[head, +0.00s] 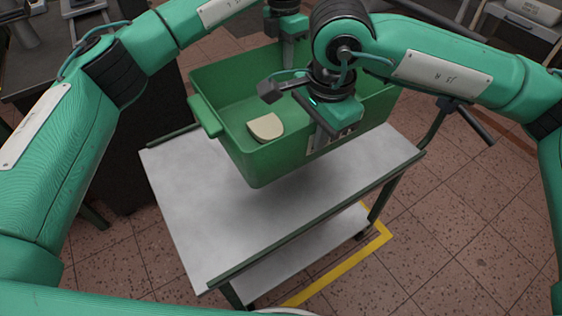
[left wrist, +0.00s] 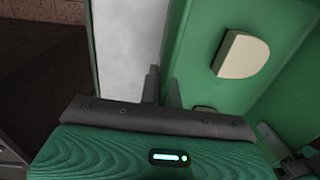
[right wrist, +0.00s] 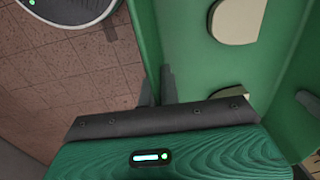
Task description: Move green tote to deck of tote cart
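The green tote (head: 232,150) is over the far part of the pale grey deck (head: 200,220) of the tote cart. It looks raised, with a soft shadow under it on the deck. A beige piece (head: 267,127) lies inside the tote. My left gripper (head: 291,45) is at the tote's far wall; in the left wrist view its fingers (left wrist: 162,88) straddle the wall. My right gripper (head: 330,125) is at the near wall; in the right wrist view its fingers (right wrist: 157,88) straddle that wall. The fingertips are largely hidden in the head view.
The cart has dark green edge rails (head: 320,214) and a lower shelf (head: 310,245). A dark handle (head: 470,120) is at its right end. The near left part of the deck is bare. Yellow tape (head: 350,262) marks the tiled floor. Dark furniture stands at the left.

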